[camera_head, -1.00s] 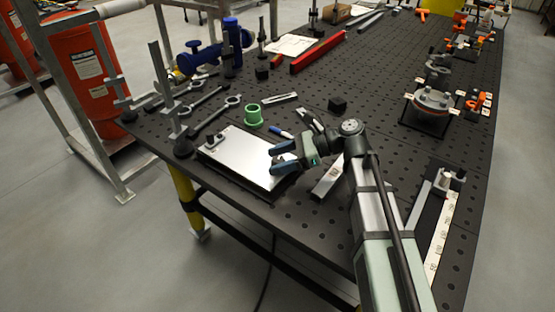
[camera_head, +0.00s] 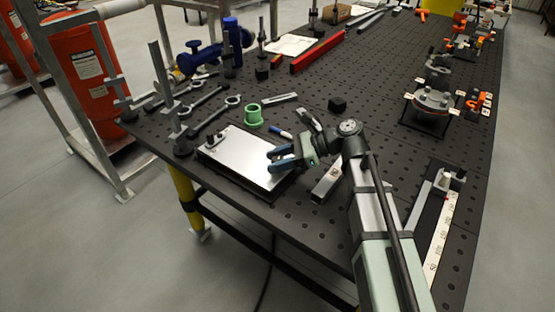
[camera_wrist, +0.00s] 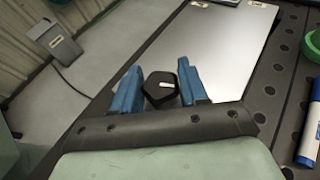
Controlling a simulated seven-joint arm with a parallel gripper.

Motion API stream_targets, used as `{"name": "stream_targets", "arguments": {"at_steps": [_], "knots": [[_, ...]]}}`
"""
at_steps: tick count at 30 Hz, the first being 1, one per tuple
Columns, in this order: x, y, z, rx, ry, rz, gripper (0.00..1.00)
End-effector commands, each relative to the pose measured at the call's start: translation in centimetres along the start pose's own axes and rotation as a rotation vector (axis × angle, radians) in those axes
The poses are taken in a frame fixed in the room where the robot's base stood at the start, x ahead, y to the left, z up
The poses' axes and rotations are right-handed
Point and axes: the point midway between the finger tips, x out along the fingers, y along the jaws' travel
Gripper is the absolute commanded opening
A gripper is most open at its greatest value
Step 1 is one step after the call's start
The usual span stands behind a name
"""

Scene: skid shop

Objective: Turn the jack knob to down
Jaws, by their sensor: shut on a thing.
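The jack knob is a black, faceted knob (camera_wrist: 160,92) with a small white mark on top, seen between the blue fingers in the wrist view. My gripper (camera_wrist: 160,86) is shut on it, one finger at each side. In the head view my gripper (camera_head: 279,158) is at the right end of a silver plate (camera_head: 243,158), and its fingers hide the knob. The plate also shows in the wrist view (camera_wrist: 225,45). I cannot read which way the knob points.
A green ring (camera_head: 254,116) and a blue-and-white marker (camera_head: 281,132) lie behind the plate. A metal bar (camera_head: 328,180) lies right of my gripper. The black perforated table (camera_head: 310,225) ends just in front of the plate.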

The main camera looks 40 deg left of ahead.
Motion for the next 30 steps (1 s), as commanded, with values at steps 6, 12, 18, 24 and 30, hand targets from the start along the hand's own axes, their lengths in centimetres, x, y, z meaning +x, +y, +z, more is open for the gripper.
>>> {"name": "stream_targets", "arguments": {"at_steps": [6, 12, 18, 24, 30], "knots": [[0.01, -0.46, 0.02, -0.042, 0.001, 0.102, 0.13], [0.00, -0.43, 0.05, -0.112, 0.000, 0.265, 0.13], [-0.02, -0.15, 0.11, -0.154, -0.002, 0.360, 0.13], [-0.06, 0.01, 0.18, -0.161, -0.005, 0.373, 0.13], [-0.07, -0.02, 0.22, -0.161, -0.006, 0.372, 0.47]]}}
